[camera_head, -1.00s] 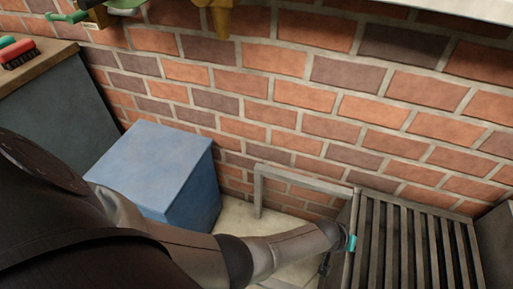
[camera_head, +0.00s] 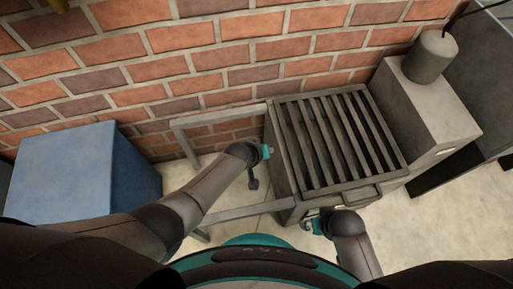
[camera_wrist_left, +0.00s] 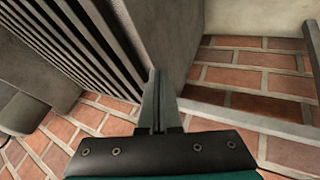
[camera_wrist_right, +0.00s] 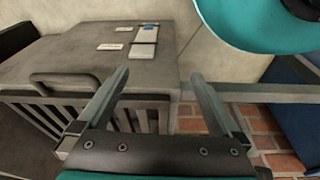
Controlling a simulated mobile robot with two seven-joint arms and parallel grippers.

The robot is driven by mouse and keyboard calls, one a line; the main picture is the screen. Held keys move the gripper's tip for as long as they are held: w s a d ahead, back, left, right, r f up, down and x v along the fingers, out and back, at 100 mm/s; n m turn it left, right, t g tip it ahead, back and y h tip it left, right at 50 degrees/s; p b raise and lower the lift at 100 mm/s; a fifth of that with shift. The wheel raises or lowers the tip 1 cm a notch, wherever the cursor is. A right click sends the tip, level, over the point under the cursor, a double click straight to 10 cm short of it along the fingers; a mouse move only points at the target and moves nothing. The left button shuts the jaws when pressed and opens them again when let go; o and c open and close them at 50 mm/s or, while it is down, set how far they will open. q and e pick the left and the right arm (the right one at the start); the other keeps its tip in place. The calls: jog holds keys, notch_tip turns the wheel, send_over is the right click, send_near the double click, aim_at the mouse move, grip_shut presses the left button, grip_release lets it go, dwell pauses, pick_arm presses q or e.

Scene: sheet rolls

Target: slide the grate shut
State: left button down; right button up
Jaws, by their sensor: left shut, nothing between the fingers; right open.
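The grate (camera_head: 322,138) is a set of dark metal slats in a grey frame, with a bar handle (camera_head: 362,198) along its front edge. Its slats also show in the left wrist view (camera_wrist_left: 62,32), and the handle shows in the right wrist view (camera_wrist_right: 62,79). My left gripper (camera_head: 267,152) is shut and empty at the grate's left side; its fingers (camera_wrist_left: 158,100) look close to the slatted side, contact unclear.
A grey rail frame (camera_head: 225,112) extends left from the grate. A blue box (camera_head: 75,172) stands at the left by the brick wall (camera_head: 200,60). A grey box with a cylinder (camera_head: 430,57) on it stands right of the grate. Pale floor is clear at the lower right.

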pick_arm(q)
jog(key=p+v, duration=0.5)
jog(key=v, duration=0.2)
jog(key=shift+s+a+r+p, duration=0.15)
jog(key=shift+s+r+p, duration=0.1)
jog(key=shift+p, duration=0.15)
pick_arm(e)
jog(key=s+d+f, duration=0.6)
jog(key=s+f, duration=0.2)
jog(key=shift+d+h, duration=0.2)
jog(key=shift+h, duration=0.1)
pick_arm(q)
jog(key=shift+s, duration=0.1)
pick_arm(e)
jog(key=shift+s+f, duration=0.1)
jog(key=shift+s, duration=0.05)
